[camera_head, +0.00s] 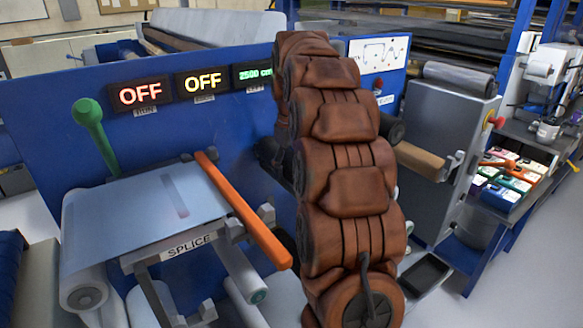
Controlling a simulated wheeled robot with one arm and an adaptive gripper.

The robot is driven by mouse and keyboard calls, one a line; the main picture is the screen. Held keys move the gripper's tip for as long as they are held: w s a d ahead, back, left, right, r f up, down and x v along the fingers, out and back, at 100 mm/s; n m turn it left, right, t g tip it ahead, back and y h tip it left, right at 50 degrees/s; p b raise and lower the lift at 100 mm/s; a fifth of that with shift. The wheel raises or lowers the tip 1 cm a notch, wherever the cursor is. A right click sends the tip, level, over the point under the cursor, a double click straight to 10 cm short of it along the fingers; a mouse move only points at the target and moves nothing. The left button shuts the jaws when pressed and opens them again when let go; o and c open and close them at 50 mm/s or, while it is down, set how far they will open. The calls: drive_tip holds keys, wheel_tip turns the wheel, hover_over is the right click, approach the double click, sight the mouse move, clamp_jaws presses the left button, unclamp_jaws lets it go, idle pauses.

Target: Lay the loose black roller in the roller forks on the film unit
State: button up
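The film unit is a blue-panelled machine (50,130) filling the left and middle of the view. My brown padded arm crosses its middle and hides much of it. My gripper is not in sight. A dark cylindrical part (272,158) shows just left of my arm, against the blue panel. Another black roller-like end (391,129) shows just right of my arm. I cannot tell whether either is the loose black roller. Small grey brackets (266,213) stand right of the splice table; I cannot tell whether these are the roller forks.
The splice table (135,215) carries an orange bar (245,213) with a green-knobbed lever (90,115) behind it. A tan roller (420,158) and grey cabinet (448,120) stand right of my arm. A bench with coloured boxes (500,195) is farther right.

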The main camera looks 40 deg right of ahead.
drive_tip(key=o, duration=0.5)
drive_tip(key=shift+r, duration=0.1)
